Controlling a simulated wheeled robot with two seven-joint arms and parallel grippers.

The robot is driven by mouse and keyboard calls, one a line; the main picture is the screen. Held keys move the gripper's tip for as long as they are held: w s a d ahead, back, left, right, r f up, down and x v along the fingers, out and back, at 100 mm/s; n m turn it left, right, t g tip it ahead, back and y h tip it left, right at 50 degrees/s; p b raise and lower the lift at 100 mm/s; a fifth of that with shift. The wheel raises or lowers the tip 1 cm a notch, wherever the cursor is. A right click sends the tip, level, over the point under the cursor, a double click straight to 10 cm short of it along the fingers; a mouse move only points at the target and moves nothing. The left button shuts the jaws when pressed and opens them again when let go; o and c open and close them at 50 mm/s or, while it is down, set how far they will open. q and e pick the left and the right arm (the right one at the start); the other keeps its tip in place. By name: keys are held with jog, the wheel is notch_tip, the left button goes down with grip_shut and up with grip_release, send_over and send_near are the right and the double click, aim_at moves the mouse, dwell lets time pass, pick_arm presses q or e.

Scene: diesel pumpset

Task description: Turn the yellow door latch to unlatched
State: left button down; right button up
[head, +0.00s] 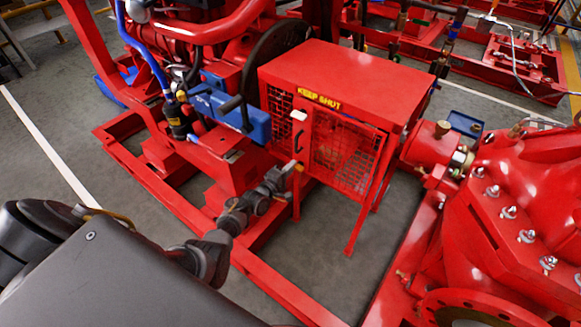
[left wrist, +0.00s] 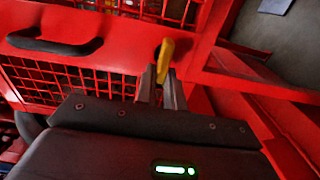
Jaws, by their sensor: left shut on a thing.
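The yellow door latch (left wrist: 164,58) is a small lever on the red door frame. It also shows in the head view (head: 299,167) at the lower left of the red guard box's door (head: 343,147). My left gripper (head: 289,172) reaches up to it from below left. In the left wrist view its two fingertips (left wrist: 161,78) are closed around the lower part of the latch, whose upper end shows above them. The latch's pivot is hard to make out. The mesh door appears closed. My right gripper is not in view.
A black door handle (head: 298,140) sits above the latch; it is also in the left wrist view (left wrist: 55,43). A blue box with a crank (head: 232,104) stands left of the guard. Red base rails (head: 262,268) run below my left arm. A red pump (head: 500,215) is at right.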

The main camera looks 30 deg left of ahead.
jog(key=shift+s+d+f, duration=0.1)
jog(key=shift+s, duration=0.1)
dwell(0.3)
pick_arm(q)
jog(key=c, duration=1.5)
grip_release()
jog(key=shift+f, duration=0.1)
